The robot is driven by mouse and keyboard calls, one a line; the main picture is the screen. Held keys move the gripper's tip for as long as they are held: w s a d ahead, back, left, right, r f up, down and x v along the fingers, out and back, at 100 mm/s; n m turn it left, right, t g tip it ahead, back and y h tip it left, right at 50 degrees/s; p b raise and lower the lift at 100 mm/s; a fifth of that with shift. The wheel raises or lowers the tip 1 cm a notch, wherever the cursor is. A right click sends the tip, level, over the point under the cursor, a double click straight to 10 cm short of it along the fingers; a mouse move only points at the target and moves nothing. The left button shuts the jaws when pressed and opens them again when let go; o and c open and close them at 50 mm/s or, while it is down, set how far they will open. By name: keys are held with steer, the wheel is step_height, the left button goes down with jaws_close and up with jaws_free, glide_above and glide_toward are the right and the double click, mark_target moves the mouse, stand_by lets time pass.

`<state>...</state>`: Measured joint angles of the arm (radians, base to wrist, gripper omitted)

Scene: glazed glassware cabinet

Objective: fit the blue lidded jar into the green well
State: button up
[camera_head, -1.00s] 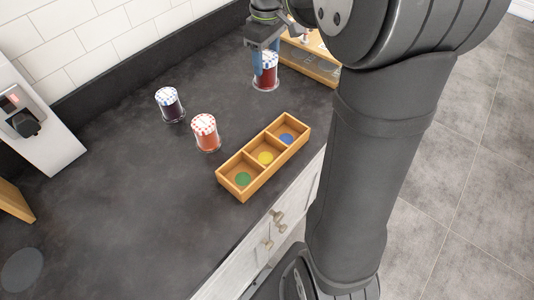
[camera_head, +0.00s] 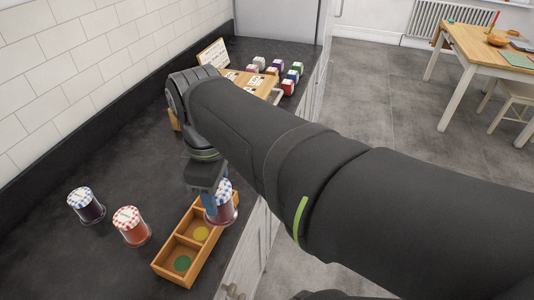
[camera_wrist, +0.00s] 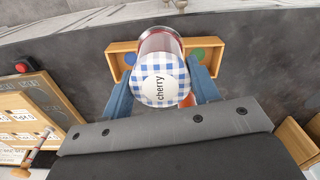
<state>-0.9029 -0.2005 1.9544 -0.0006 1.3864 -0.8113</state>
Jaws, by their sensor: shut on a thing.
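My gripper (camera_head: 211,206) is shut on a jar (camera_head: 226,213) with a blue-and-white checked lid and red contents. In the wrist view its lid (camera_wrist: 161,82) reads "cherry", between the two blue fingers. The jar appears upright, held over the far end of the wooden three-well tray (camera_head: 167,271). The green well's disc (camera_head: 182,263) is at the near end and bare. The yellow disc (camera_head: 200,233) is in the middle well. The jar hides the blue disc in the head view; it shows in the wrist view (camera_wrist: 198,55).
A dark jar (camera_head: 86,205) with a blue-checked lid and an orange-red jar (camera_head: 131,226) with a red-checked lid stand left of the tray. Several small jars (camera_head: 287,77) and a wooden board lie farther back. The worktop's front edge runs close along the tray's right.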

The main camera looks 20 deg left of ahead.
steer(key=shift+s+d+f, duration=0.2)
steer(key=shift+s+d, duration=0.35)
steer(key=shift+d, duration=0.1)
steer(key=shift+s+a+f, duration=0.1)
steer(key=shift+s+f, duration=0.1)
steer(key=shift+s, duration=0.05)
steer(key=shift+s+a+f, duration=1.15)
steer(key=shift+a+f, duration=0.3)
steer(key=shift+f, duration=0.35)
steer(key=shift+s+a+f, duration=1.2)
steer(key=shift+a+f, duration=0.2)
steer(key=shift+f, duration=0.35)
steer(key=shift+s+a+f, duration=1.15)
steer(key=shift+a+f, duration=0.3)
steer(key=shift+f, duration=0.35)
steer(key=shift+f, duration=0.1)
steer(key=o, duration=1.2)
steer(key=shift+o, duration=0.2)
step_height(320, 180, up, 12)
